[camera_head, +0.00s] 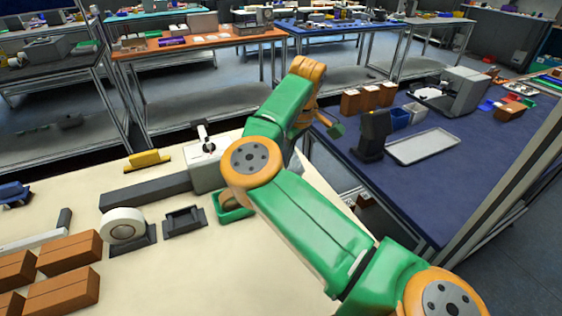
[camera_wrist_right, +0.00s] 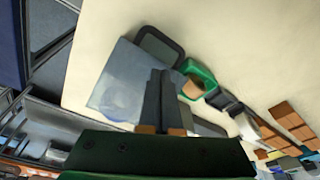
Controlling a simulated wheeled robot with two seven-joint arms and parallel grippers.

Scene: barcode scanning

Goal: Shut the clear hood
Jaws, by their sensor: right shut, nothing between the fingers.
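In the right wrist view, a see-through bluish-grey panel, which looks like the clear hood (camera_wrist_right: 118,78), lies over the cream table beside a dark rounded frame (camera_wrist_right: 160,43). In the head view I cannot make out the hood; my right arm covers that part of the table. My right gripper (camera_wrist_right: 163,74) is shut and empty. Its fingers overlap the hood's right edge in the wrist view; I cannot tell whether they touch it. My left gripper is in neither view.
On the cream table are a green bin (camera_head: 233,207), a tape dispenser (camera_head: 122,226), a dark small tray (camera_head: 184,221), brown boxes (camera_head: 62,290), a yellow stapler (camera_head: 147,160) and a white device (camera_head: 203,174). A blue table (camera_head: 400,195) stands to the right. The cream table's front is clear.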

